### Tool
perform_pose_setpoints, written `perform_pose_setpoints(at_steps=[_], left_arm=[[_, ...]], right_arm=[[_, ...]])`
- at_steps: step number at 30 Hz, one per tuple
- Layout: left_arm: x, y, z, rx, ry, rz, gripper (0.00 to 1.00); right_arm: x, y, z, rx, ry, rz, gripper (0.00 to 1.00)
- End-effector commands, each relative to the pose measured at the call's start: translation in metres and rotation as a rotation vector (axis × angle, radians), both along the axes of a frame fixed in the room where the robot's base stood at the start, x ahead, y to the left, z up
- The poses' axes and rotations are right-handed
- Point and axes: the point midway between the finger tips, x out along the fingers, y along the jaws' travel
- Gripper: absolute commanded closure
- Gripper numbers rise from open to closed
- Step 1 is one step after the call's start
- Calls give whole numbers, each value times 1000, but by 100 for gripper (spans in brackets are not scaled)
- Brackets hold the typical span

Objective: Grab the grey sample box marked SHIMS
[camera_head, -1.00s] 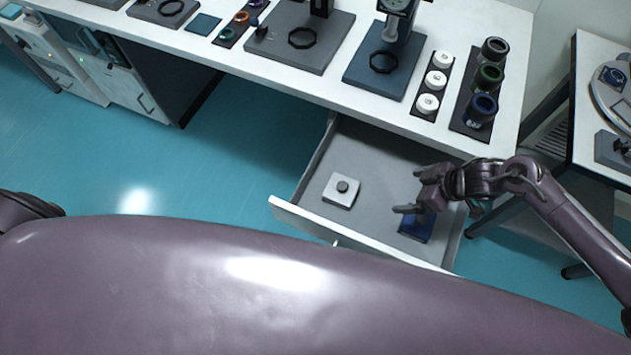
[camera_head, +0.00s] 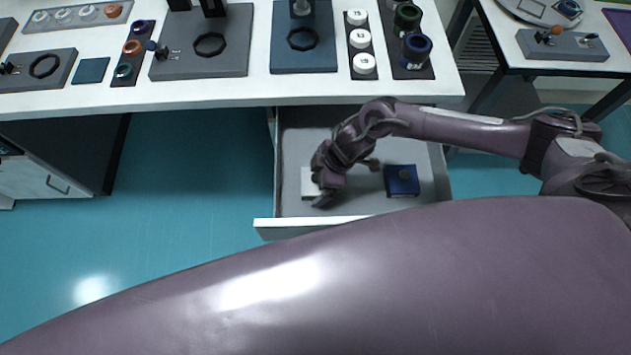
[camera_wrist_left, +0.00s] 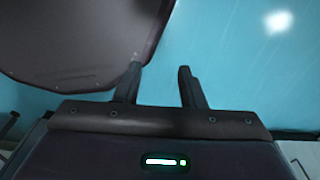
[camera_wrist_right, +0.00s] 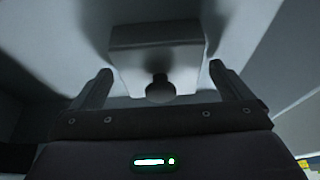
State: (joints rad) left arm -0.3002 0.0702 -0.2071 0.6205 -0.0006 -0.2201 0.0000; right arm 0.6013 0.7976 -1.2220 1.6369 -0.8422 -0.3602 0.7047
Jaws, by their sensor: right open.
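The grey sample box (camera_head: 308,184) lies in the open drawer, partly hidden behind my right gripper (camera_head: 322,190) in the head view. In the right wrist view the box (camera_wrist_right: 155,50) has a round knob facing me and lies between the fingertips of my right gripper (camera_wrist_right: 161,75). The fingers are open, with a gap visible on each side of it. No SHIMS marking can be read. My left gripper (camera_wrist_left: 158,75) is open and empty above the teal floor in the left wrist view.
A blue box (camera_head: 402,181) with a knob lies to the right in the same drawer (camera_head: 430,160). The white table edge (camera_head: 200,105) overhangs the drawer's back. Holders with white and dark cylinders stand on the table above. My purple body fills the lower part.

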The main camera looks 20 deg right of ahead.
Motion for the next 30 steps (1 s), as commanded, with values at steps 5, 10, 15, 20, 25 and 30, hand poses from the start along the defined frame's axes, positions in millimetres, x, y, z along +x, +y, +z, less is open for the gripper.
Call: perform_pose_setpoints(at_steps=[5, 10, 15, 20, 25, 30], left_arm=[[1, 15, 0, 18, -1, 4, 64], [1, 16, 0, 20, -1, 6, 64], [1, 14, 0, 17, -1, 6, 64], [1, 10, 0, 12, -1, 6, 64], [0, 6, 0, 8, -1, 5, 64], [0, 6, 0, 8, -1, 4, 64]], right_arm=[[1, 4, -11, -1, 0, 0, 2], [1, 4, -11, -1, 0, 0, 2], [1, 4, -11, -1, 1, -1, 23], [1, 4, -11, -1, 1, -1, 44], [1, 4, -10, 1, -1, -1, 57], [1, 4, -9, 1, -1, -1, 57]])
